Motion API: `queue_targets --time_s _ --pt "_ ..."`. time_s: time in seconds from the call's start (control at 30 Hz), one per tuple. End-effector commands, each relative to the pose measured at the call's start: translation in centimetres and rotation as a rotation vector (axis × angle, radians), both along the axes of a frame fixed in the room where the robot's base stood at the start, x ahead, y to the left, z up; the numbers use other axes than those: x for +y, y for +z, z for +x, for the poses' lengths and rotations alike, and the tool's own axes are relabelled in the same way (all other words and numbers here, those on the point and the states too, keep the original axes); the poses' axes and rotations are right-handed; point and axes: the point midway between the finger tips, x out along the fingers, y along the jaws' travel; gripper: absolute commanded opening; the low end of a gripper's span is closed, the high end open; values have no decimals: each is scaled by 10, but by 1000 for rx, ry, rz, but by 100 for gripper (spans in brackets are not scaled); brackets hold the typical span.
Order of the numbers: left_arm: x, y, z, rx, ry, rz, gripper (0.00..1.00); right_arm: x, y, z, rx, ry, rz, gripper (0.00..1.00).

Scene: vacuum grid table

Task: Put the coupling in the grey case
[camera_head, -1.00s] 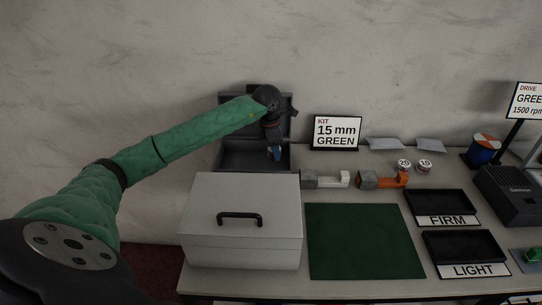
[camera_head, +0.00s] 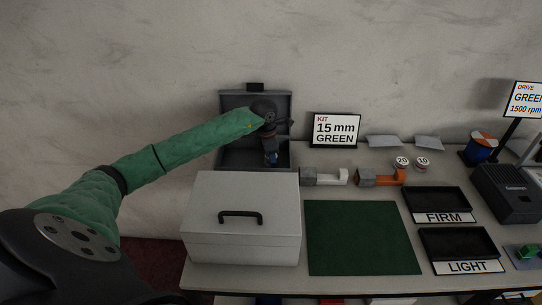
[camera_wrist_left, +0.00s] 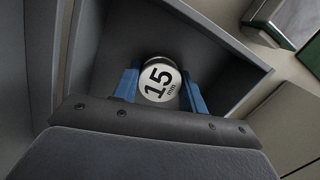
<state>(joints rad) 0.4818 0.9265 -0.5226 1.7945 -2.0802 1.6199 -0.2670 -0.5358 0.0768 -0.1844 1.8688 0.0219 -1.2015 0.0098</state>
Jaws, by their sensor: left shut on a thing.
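The grey case (camera_head: 234,103) stands open at the back left of the table, its lid raised against the wall. My left gripper (camera_head: 271,159) reaches down into it, fingers pointing downward. In the left wrist view the blue fingers are shut on the coupling (camera_wrist_left: 159,80), whose round white end reads "15 mm". The dark walls of the case (camera_wrist_left: 215,45) surround it in that view. I cannot tell whether the coupling touches the case floor. In the head view the coupling is too small to make out. My right gripper is not in view.
A light grey box with a black handle (camera_head: 240,250) stands just in front of the case. A kit sign (camera_head: 336,130) reads "15 mm GREEN". To the right are a green mat (camera_head: 360,238), two dark trays marked FIRM (camera_head: 440,200) and LIGHT (camera_head: 458,243), and two small clamp-like pieces.

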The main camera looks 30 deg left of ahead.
Motion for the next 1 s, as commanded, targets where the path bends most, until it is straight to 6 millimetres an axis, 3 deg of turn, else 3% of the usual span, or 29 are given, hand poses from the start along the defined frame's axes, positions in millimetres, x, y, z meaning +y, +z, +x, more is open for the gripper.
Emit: queue_targets --time_s 0.43,0.47,0.57,1.0 --pt "0 -2 0 -1 0 1 17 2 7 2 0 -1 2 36" --pt "0 -2 0 0 0 0 46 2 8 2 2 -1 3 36" --pt "0 -2 0 0 0 0 64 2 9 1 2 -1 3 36" --pt "0 0 0 0 0 0 64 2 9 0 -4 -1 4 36"
